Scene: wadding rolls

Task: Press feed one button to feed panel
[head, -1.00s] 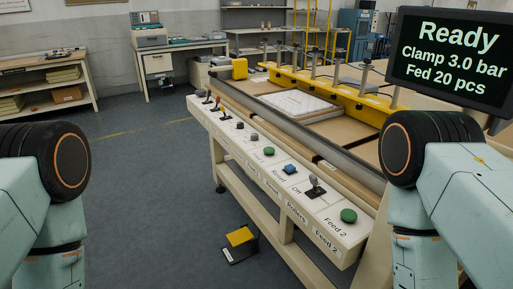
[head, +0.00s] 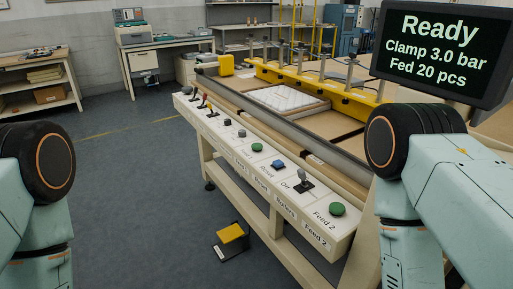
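A long white control panel (head: 318,225) runs along the front of the machine, from the middle toward the lower right. A green button (head: 337,208) marked "Feed 2" sits at its near end. Farther along are a grey lever switch (head: 304,178), a blue button (head: 278,165) and a second green button (head: 257,147), whose label I cannot read clearly. A screen at upper right (head: 433,52) reads "Ready, Clamp 3.0 bar, Fed 20 pcs". Parts of my two arms show at the left and right edges, but neither gripper is in view.
The machine bed holds a white panel (head: 285,99) beside a yellow clamp beam (head: 318,83). A yellow foot pedal (head: 231,234) lies on the floor by the machine's legs. Shelving (head: 40,85) stands far left and a desk (head: 165,58) at the back. The floor between is clear.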

